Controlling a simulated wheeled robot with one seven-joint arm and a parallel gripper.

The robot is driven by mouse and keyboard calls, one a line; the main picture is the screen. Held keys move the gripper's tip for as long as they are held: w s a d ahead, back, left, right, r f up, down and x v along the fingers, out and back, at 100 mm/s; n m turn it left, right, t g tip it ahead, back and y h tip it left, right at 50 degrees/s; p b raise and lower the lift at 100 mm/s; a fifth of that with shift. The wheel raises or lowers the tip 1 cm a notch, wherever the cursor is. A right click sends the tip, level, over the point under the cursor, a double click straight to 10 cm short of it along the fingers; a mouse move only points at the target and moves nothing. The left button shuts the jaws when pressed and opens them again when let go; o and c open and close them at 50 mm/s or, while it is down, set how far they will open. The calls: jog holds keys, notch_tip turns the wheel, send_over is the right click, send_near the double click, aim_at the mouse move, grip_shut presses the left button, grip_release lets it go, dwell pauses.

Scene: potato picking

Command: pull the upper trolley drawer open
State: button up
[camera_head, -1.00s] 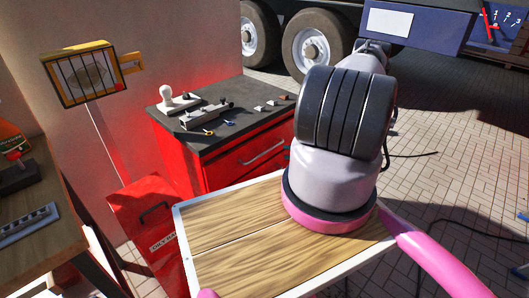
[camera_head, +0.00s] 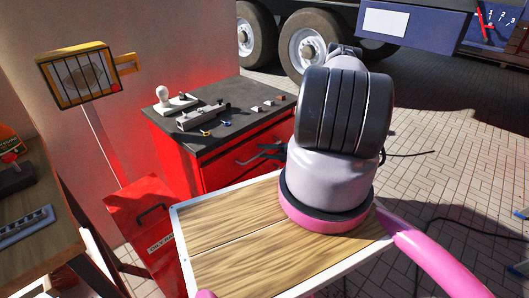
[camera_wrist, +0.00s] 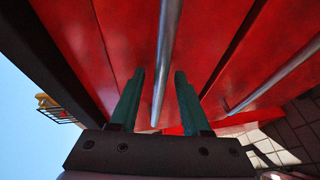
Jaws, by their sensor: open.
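The red trolley (camera_head: 172,160) has a dark top, and its upper drawer (camera_head: 218,174) looks closed. The upper drawer's metal bar handle (camera_head: 246,160) shows on its front. In the wrist view this handle (camera_wrist: 168,50) runs between my two green fingers, with a gap on each side. My gripper (camera_head: 268,152) is open at the right part of the handle, partly hidden by my arm in the head view. The fingers do not visibly grip the bar (camera_wrist: 160,72). A lower drawer handle (camera_wrist: 275,78) shows to the right in the wrist view.
Small tools and a grey vise-like block (camera_head: 203,117) lie on the trolley top. A red bin (camera_head: 150,215) stands left of the trolley, and a wooden workbench (camera_head: 35,245) is at far left. A truck (camera_head: 400,25) stands behind; paved floor is open at right.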

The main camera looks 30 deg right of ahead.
grip_shut()
dwell(1.3)
